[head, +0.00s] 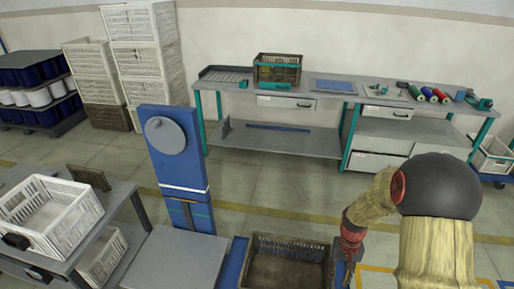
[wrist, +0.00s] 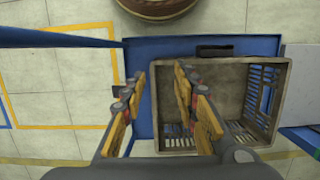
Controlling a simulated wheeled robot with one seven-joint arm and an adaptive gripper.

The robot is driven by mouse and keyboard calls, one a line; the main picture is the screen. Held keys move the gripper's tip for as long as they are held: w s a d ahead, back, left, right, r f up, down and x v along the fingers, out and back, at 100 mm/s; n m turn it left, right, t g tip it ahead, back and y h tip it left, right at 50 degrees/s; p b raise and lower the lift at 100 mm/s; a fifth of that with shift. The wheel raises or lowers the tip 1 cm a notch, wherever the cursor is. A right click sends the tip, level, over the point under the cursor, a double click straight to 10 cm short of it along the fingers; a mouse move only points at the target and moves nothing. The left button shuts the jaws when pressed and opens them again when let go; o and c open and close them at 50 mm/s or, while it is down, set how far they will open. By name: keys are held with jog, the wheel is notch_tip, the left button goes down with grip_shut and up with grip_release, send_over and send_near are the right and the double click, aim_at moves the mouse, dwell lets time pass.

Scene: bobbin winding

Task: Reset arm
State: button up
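My arm (head: 385,195) reaches down at the right of the head view. My gripper (wrist: 163,115) is in the wrist view with its two orange-padded fingers apart and nothing between them. It hangs above the left part of a grey-brown slotted crate (wrist: 221,62). The crate sits on a blue base (wrist: 141,52). In the head view the same crate (head: 284,241) is at the bottom, left of my arm, and its visible inside looks empty. The gripper's fingertips are hard to make out in the head view.
A blue post with a grey disc (head: 166,136) stands beside a grey-topped stand (head: 178,260). A table with a white crate (head: 62,222) is at the left. A long bench (head: 325,100) with a brown crate (head: 278,69) and spools stands behind. Open floor lies between.

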jog(key=s+a+r+t+p, duration=0.1)
jog(key=s+r, duration=0.4)
jog(key=r, duration=0.8)
jog(key=s+a+r+n+t+p, duration=0.1)
jog(key=s+a+r+t, duration=0.3)
jog(key=r, duration=0.9)
jog(key=s+a+r+n+t+p, duration=0.1)
jog(key=s+a+r+t+p, duration=0.1)
jog(key=s+r, duration=0.5)
notch_tip(320, 180, up, 6)
jog(key=shift+a+r+t+p, duration=0.1)
jog(key=shift+a+t+p, duration=0.3)
jog(key=shift+a, duration=0.7)
